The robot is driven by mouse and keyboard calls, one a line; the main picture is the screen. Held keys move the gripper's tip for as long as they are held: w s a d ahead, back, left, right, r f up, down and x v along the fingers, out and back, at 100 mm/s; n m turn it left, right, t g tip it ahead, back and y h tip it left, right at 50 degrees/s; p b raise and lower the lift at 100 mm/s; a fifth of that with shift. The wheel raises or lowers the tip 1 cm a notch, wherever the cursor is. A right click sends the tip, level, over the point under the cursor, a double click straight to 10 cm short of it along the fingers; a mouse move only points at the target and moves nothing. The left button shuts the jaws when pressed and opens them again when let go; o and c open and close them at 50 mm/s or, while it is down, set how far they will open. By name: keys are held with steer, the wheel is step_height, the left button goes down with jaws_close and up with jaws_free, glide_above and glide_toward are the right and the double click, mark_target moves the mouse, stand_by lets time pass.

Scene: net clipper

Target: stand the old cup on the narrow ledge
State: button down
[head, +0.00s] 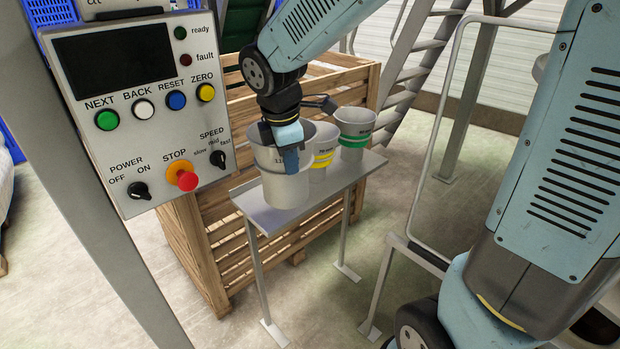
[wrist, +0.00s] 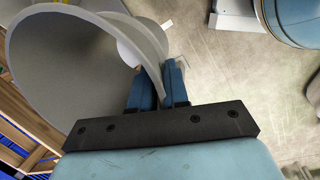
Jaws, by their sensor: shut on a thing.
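A plain grey cup (head: 268,160) with dark print on its side is upright at the near left end of the narrow grey ledge (head: 335,188).
A slatted wooden crate (head: 220,190) stands close behind and left of the ledge. A control panel (head: 140,110) on a grey post is at the left. A metal rail (head: 425,170) is to the right. Bare floor lies in front of the ledge.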

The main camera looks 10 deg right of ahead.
steer(key=shift+w+a+f, duration=0.2)
steer(key=shift+w+f, duration=0.1)
steer(key=w+a+f, duration=0.4)
steer(key=w+f, duration=0.8)
steer(key=shift+w+f, duration=0.3)
steer(key=c, duration=1.1)
jaws_free()
steer(key=shift+f, duration=0.1)
steer(key=v, duration=1.2)
